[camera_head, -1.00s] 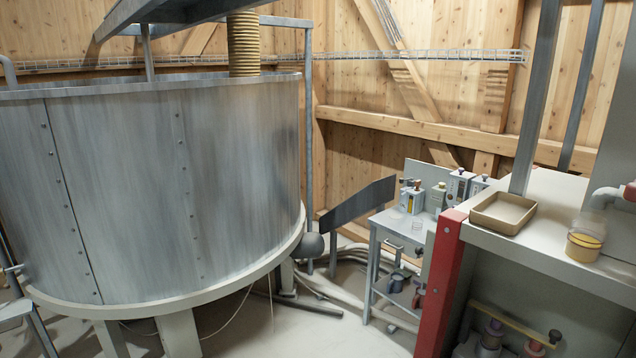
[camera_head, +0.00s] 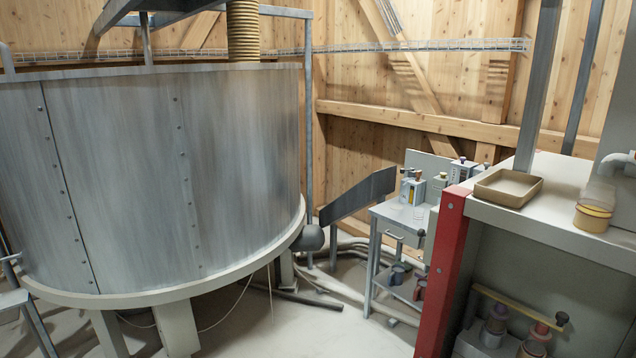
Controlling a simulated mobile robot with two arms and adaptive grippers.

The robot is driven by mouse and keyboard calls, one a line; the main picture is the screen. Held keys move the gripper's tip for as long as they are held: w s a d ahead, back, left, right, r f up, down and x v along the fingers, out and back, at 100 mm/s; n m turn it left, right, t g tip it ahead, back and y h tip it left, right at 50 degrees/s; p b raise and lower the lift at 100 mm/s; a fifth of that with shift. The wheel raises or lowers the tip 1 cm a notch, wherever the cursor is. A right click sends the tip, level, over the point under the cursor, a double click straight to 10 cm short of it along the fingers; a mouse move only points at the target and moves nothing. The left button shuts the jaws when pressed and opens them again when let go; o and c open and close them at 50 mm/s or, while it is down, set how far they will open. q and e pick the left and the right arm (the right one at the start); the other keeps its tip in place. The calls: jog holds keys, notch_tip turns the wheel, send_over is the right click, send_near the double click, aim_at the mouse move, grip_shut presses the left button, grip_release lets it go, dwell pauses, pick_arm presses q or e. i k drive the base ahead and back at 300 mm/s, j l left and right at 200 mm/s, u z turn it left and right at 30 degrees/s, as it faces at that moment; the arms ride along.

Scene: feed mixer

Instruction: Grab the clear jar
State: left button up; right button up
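A clear jar (camera_head: 594,208) with a yellowish band and tan contents low in it stands upright on the light bench top (camera_head: 545,212) at the right. Its upper part is see-through and lies in front of a pale pipe elbow, so its top edge is hard to make out. Neither of my grippers is in view.
A tan tray (camera_head: 508,188) sits on the bench left of the jar, with bare bench between them. A red post (camera_head: 444,270) edges the bench. A large metal mixer tank (camera_head: 160,180) fills the left. Hoses (camera_head: 345,285) lie on the floor; some front floor is clear.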

aim_at(595, 208)
jog(key=z, duration=1.3)
jog(key=i+j, duration=0.25)
jog(key=j, duration=0.15)
jog(key=i+j, duration=0.25)
jog(key=j, duration=0.15)
jog(key=i+j, duration=0.25)
jog(key=j, duration=0.2)
jog(key=l+z, duration=0.05)
